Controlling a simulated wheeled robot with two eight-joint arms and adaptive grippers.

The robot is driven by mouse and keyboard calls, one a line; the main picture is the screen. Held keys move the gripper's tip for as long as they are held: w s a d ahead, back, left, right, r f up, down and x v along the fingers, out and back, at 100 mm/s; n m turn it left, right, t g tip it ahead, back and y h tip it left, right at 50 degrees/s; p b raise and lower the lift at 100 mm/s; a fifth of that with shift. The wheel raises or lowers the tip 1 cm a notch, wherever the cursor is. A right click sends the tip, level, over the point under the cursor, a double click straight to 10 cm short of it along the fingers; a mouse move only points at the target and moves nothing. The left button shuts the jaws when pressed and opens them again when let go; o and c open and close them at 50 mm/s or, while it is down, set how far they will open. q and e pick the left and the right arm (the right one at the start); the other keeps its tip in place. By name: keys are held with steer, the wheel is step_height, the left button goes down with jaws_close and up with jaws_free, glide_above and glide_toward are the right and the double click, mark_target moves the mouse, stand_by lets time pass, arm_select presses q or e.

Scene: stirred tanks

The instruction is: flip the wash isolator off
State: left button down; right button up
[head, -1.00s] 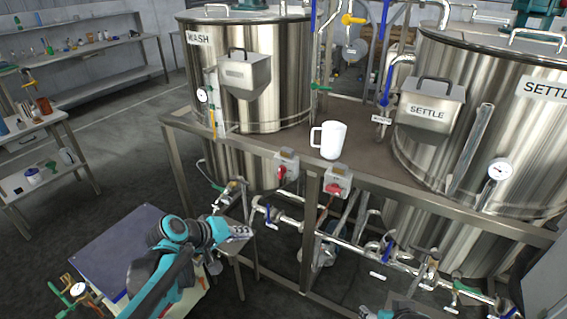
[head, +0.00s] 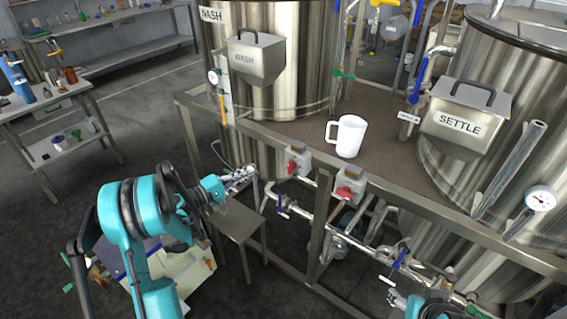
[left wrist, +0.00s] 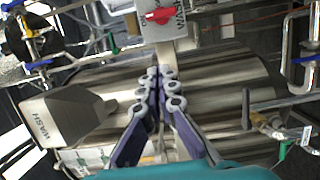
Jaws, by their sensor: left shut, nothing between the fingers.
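Two grey isolator boxes with red handles sit on the front rail of the frame, a left one (head: 297,161) and a right one (head: 349,186). Their labels are too small to read in the head view. In the left wrist view a red handle (left wrist: 160,15) on a grey box beside a plate starting "WA" shows at the top edge, ahead of my fingertips. My left gripper (head: 246,174) is shut and empty, to the left of the left box and apart from it. It also shows in the left wrist view (left wrist: 160,75). My right gripper (head: 395,299) shows partly at the bottom edge.
The WASH tank (head: 285,85) and SETTLE tank (head: 530,70) stand on the frame, with a white mug (head: 349,137) on the deck. Pipes and blue-handled valves (head: 281,204) run below the boxes. A small grey stand (head: 236,222) is below my left gripper.

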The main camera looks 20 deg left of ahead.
mark_target(290, 167)
arm_select(q)
steer(key=shift+s, duration=0.1)
steer(key=shift+w+d+b, duration=0.6)
steer(key=shift+w+d, duration=0.55)
steer(key=shift+d, duration=0.4)
steer(key=shift+w+d+b, duration=0.65)
steer(key=shift+w+d, duration=0.55)
steer(key=shift+d, duration=0.4)
steer(key=shift+w+d+b, duration=0.6)
steer(key=shift+w+d, duration=0.55)
steer(key=shift+d, duration=0.4)
